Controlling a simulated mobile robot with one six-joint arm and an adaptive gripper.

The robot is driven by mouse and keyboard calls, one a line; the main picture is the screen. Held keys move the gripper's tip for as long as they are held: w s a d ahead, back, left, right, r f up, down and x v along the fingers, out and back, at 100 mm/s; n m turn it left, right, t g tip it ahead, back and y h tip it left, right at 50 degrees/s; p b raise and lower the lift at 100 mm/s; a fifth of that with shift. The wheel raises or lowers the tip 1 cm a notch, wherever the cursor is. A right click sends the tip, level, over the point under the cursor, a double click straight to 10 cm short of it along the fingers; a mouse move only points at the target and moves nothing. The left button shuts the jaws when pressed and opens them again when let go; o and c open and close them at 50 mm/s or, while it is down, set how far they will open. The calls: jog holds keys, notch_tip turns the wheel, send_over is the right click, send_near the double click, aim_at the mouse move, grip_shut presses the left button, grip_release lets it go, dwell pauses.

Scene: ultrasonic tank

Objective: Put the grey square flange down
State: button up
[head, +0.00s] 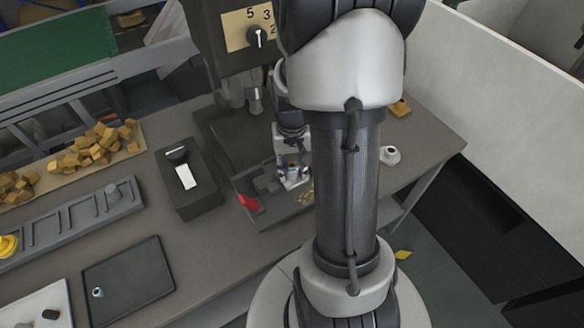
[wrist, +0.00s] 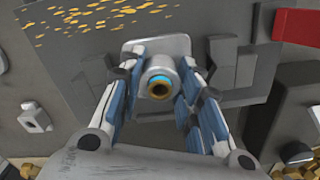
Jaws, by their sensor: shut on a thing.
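The grey square flange (wrist: 170,45) shows in the wrist view as a rounded square plate with a round boss, with a blue ring and a brass-coloured rim around its opening. My gripper (wrist: 160,74) is shut on it, with one blue-lined finger on each side of the boss. In the head view my gripper (head: 292,170) is low over the dark machine table, behind my arm. Only a small pale part of the flange (head: 291,181) shows there. I cannot tell whether the flange touches the surface beneath it.
A black switch box (head: 190,205) stands to the left. A slotted grey tray (head: 75,228), brown blocks (head: 95,147) and a dark mat (head: 135,275) lie further left. A white round part (head: 390,155) stands right.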

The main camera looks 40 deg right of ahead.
jog(key=shift+f, duration=0.15)
jog(key=o, duration=1.2)
notch_tip(320, 180, up, 13)
jog(key=p, duration=0.4)
jog(key=s+a+r+n+t, duration=0.1)
jog(key=s+a+r+n, duration=0.1)
jog(key=a, duration=0.4)
jog(key=s+a+r+n+t, duration=0.2)
jog(key=s+a+r, duration=0.2)
jog(key=a+r, duration=0.2)
jog(key=s+a+r+n+t, duration=0.1)
jog(key=s+a+r+n, duration=0.2)
jog(key=a, duration=0.5)
jog(key=shift+s+a+r+t, duration=0.1)
jog(key=shift+r+t, duration=0.05)
jog(key=shift+r, duration=0.3)
jog(key=shift+s+a+r+t, duration=0.1)
jog(key=shift+r+t, duration=0.05)
jog(key=shift+r, duration=0.3)
